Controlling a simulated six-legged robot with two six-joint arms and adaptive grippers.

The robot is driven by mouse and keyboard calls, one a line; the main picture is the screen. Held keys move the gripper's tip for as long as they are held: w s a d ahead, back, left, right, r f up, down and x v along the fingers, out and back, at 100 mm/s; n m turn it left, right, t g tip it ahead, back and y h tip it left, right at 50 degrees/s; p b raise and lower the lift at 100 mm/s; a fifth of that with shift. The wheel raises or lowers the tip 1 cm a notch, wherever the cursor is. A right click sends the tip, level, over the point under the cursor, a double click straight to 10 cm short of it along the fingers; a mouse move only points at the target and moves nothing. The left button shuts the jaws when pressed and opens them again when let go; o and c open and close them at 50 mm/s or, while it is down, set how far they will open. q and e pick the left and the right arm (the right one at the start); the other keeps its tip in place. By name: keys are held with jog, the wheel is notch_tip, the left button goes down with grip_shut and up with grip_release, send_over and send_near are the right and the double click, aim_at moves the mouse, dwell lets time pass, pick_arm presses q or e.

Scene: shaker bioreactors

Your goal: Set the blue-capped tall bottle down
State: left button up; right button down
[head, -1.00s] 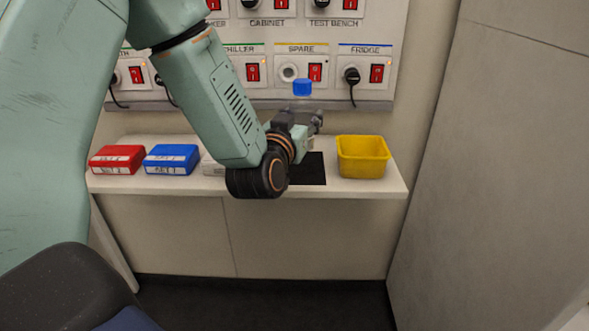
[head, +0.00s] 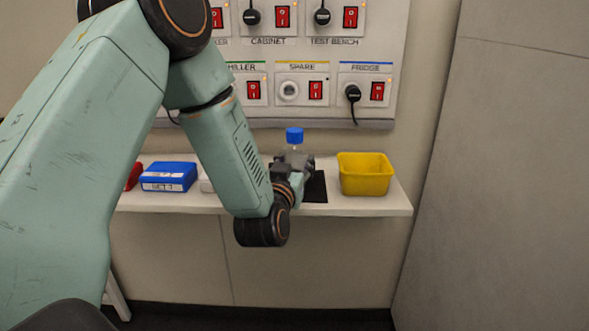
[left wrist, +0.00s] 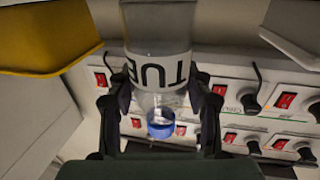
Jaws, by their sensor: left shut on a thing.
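The blue-capped tall bottle (head: 295,148) is clear and upright above the shelf, with its cap up. My left gripper (head: 293,169) is shut on the bottle's body. In the left wrist view the bottle (left wrist: 158,68) appears upside down with a black-lettered white label, between the two dark fingers of my left gripper (left wrist: 160,92). A black mat (head: 316,190) lies on the shelf by the bottle, partly covered by the gripper. The bottle's base is hidden, so I cannot tell whether it touches the mat. My right gripper is not in view.
The white shelf (head: 372,205) holds a yellow bin (head: 365,175) right of the mat. A blue box (head: 168,177), a partly hidden red box (head: 134,175) and a mostly hidden pale object stand left. A switch panel (head: 330,107) is on the wall behind.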

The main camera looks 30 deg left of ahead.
pick_arm(q)
jog(key=shift+w+a+f, duration=0.1)
jog(key=shift+w, duration=0.05)
jog(key=o, duration=1.3)
jog(key=shift+f, duration=0.15)
